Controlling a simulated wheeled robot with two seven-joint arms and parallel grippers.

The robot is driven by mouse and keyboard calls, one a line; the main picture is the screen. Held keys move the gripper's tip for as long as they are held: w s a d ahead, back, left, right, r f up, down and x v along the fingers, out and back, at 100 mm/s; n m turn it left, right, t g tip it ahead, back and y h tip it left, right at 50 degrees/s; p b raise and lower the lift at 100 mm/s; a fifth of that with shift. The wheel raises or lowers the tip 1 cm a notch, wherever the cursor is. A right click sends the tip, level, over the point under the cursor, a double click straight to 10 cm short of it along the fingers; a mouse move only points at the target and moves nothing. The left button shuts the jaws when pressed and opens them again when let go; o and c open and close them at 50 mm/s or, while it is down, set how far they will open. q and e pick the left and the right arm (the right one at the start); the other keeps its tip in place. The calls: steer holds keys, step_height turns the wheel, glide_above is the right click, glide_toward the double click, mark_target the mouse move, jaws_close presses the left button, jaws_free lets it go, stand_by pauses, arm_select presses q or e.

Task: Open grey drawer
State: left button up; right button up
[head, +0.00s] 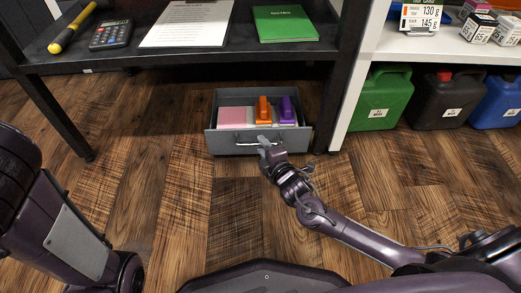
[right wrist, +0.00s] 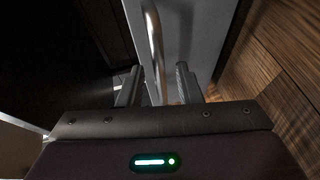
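The grey drawer (head: 225,145) under the dark table stands pulled out in the head view, its inside showing. It has a pale bar handle (head: 247,143) on its front; the bar also shows in the right wrist view (right wrist: 154,40). My right gripper (head: 264,145) is at the handle, low in front of the drawer. In the right wrist view its two fingers (right wrist: 158,86) stand apart on either side of the bar, with gaps visible, so it is open around the handle. Part of my left arm shows at the left; its gripper is not visible.
The drawer holds a pink pad (head: 236,116), an orange item (head: 263,108) and a purple item (head: 287,108). Jerrycans, one green (head: 382,100), stand at right. Floor in front is clear.

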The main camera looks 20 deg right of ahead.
steer(key=shift+b+x, duration=0.4)
steer(key=shift+x, duration=0.6)
steer(key=shift+c, duration=0.2)
jaws_close()
